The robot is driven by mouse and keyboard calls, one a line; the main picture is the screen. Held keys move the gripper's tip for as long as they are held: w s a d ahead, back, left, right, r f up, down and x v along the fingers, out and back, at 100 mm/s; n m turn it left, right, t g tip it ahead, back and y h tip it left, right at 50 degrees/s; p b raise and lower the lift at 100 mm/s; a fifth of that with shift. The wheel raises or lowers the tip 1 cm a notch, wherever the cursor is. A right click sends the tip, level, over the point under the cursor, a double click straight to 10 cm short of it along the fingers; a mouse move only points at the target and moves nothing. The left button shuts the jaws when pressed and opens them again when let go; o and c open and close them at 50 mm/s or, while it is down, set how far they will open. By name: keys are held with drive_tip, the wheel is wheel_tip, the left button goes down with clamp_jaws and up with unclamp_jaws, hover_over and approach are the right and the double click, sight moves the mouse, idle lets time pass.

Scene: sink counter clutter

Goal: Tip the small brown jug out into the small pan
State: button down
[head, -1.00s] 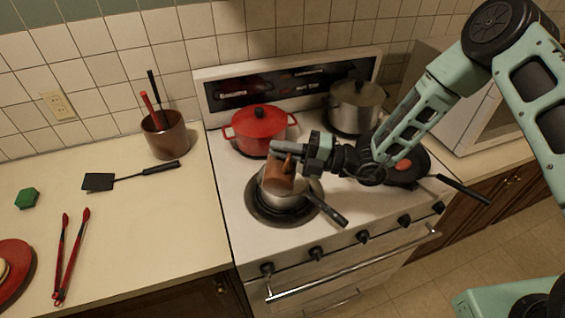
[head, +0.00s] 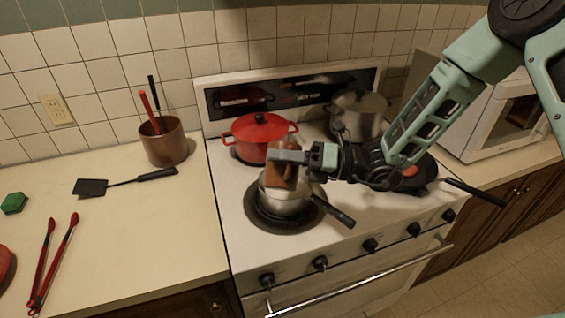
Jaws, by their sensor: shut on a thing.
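The small brown jug (head: 282,174) is in my gripper (head: 288,156), just above the small pan. My gripper is shut on it, coming from the right. The jug looks tilted, with its lower end over the pan's opening. The small pan (head: 287,207) is silver with a dark handle (head: 335,212) pointing to the front right, and it sits on the front left burner. The jug hides much of the pan's inside, and I cannot see whether anything is flowing out.
A red lidded pot (head: 258,140) stands behind the small pan, and a steel pot (head: 358,116) at the back right. A black frying pan (head: 425,182) lies under my arm. On the left counter are a utensil crock (head: 165,148), a spatula (head: 92,187) and red tongs (head: 58,255).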

sight(294, 185)
drive_tip(key=n+b, duration=0.1)
drive_tip(key=f+n+b, duration=0.1)
drive_tip(key=b, duration=0.1)
drive_tip(key=shift+s+a, duration=0.1)
drive_tip(key=shift+s, duration=0.3)
drive_tip(key=f+n+b, duration=0.2)
drive_tip(key=n, duration=0.1)
drive_tip(key=shift+s+b, duration=0.35)
drive_tip(key=shift+f+n+g+b, duration=0.4)
drive_tip(key=shift+f+n+b, duration=0.3)
drive_tip(key=shift+n+b, duration=0.3)
drive_tip(key=shift+w+f+n+h+b, duration=0.15)
drive_tip(key=shift+f+n+b, duration=0.3)
drive_tip(key=shift+n+b, duration=0.15)
drive_tip(key=shift+w+f+n+h+b, duration=0.1)
drive_tip(key=shift+f+n+h+b, duration=0.05)
drive_tip(key=shift+f+n+b, duration=0.45)
drive_tip(key=shift+w+f+n+b, duration=0.15)
drive_tip(key=shift+f+n+b, duration=0.15)
drive_tip(key=shift+n+b, duration=0.45)
drive_tip(key=shift+r, duration=0.15)
